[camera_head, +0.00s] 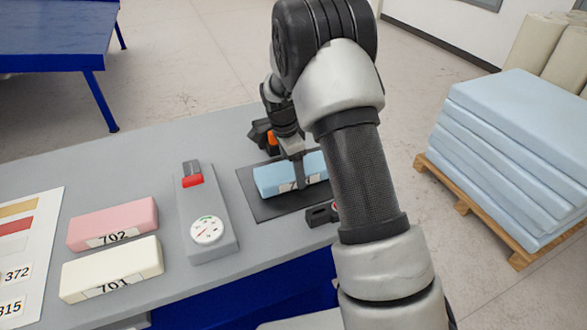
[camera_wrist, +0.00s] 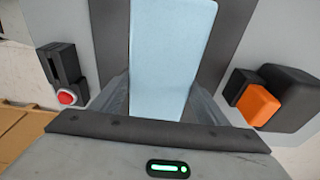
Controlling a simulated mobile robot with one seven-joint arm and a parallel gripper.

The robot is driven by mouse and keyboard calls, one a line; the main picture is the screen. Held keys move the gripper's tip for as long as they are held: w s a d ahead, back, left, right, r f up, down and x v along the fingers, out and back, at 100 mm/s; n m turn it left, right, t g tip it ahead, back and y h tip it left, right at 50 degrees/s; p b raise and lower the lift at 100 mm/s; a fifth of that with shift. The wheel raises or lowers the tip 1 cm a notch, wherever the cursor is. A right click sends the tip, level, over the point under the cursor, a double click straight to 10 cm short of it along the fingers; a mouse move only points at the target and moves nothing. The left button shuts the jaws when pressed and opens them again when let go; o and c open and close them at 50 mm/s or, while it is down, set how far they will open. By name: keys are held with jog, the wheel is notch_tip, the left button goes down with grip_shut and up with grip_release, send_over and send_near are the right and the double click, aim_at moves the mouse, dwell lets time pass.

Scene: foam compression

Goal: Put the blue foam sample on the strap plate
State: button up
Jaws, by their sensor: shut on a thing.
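The blue foam sample (camera_head: 268,181) is a light blue block with a white label, partly hidden behind my gripper and arm. It also shows in the wrist view (camera_wrist: 172,45), between my fingers. The strap plate (camera_head: 262,208) is a dark flat sheet on the grey table, directly under the sample; its dark surface also shows beside the sample in the wrist view (camera_wrist: 222,45). My gripper (camera_head: 298,178) points down and is shut on the sample. The sample is on the plate or very close above it; I cannot tell if it touches.
A black-and-orange fixture (camera_head: 265,135) stands behind the plate and a black fixture with a red button (camera_head: 322,213) in front. Left are a dial gauge (camera_head: 207,230), pink block 702 (camera_head: 112,220) and cream block 701 (camera_head: 112,265). Stacked blue foam (camera_head: 510,150) stands right.

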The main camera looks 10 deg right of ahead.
jog(key=shift+f, duration=0.1)
jog(key=o, duration=1)
